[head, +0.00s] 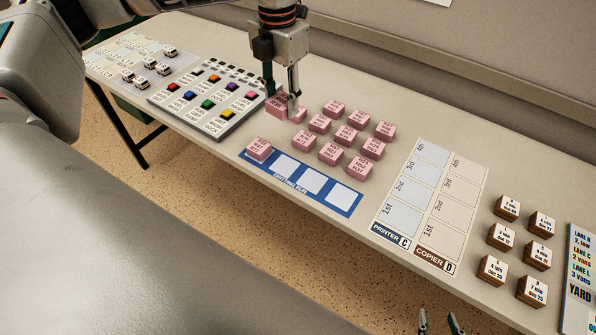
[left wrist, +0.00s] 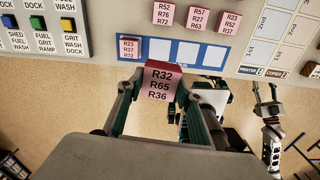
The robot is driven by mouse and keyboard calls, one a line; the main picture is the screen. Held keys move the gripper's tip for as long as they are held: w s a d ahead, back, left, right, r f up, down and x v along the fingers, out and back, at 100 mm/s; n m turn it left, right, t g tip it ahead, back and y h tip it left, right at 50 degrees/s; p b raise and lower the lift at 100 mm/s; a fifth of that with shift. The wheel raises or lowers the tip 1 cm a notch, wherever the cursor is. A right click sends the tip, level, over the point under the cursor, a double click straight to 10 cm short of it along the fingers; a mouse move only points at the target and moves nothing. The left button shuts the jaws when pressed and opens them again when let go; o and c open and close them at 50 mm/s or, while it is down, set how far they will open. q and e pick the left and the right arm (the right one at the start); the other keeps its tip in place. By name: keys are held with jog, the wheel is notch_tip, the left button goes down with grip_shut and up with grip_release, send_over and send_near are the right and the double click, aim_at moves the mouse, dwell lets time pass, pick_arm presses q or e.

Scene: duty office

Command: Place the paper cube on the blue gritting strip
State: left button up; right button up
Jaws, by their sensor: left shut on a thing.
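My left gripper (head: 281,92) is shut on a pink paper cube (head: 276,108), held near the back left of the other pink cubes. In the left wrist view the held cube (left wrist: 159,82) sits between the fingers, its top reading R32, R65, R36. The blue gritting strip (head: 338,208) lies at the table's front edge; it also shows in the left wrist view (left wrist: 186,65). One pink cube (head: 259,148) sits on its leftmost space; the other three spaces are bare. My right gripper (head: 439,325) is open and empty at the bottom of the head view.
Several pink cubes (head: 345,134) stand in rows behind the strip. A grey panel with coloured blocks (head: 207,103) lies left of it. Printer and copier sheets (head: 403,188) lie to the right, then several brown blocks (head: 497,236). A wall (head: 480,95) runs behind the table.

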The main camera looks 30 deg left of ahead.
aim_at(285, 166)
pick_arm(q)
jog(key=shift+r+n, duration=0.1)
jog(key=shift+n, duration=0.3)
jog(key=shift+a+f, duration=0.1)
jog(key=shift+f, duration=0.1)
notch_tip(285, 166, down, 20)
jog(key=shift+r+p, duration=0.2)
jog(key=shift+p, duration=0.1)
jog(key=shift+f, duration=0.15)
jog(key=o, duration=1.1)
notch_tip(285, 166, up, 12)
jog(key=shift+r+b, duration=0.2)
jog(key=shift+b, duration=0.2)
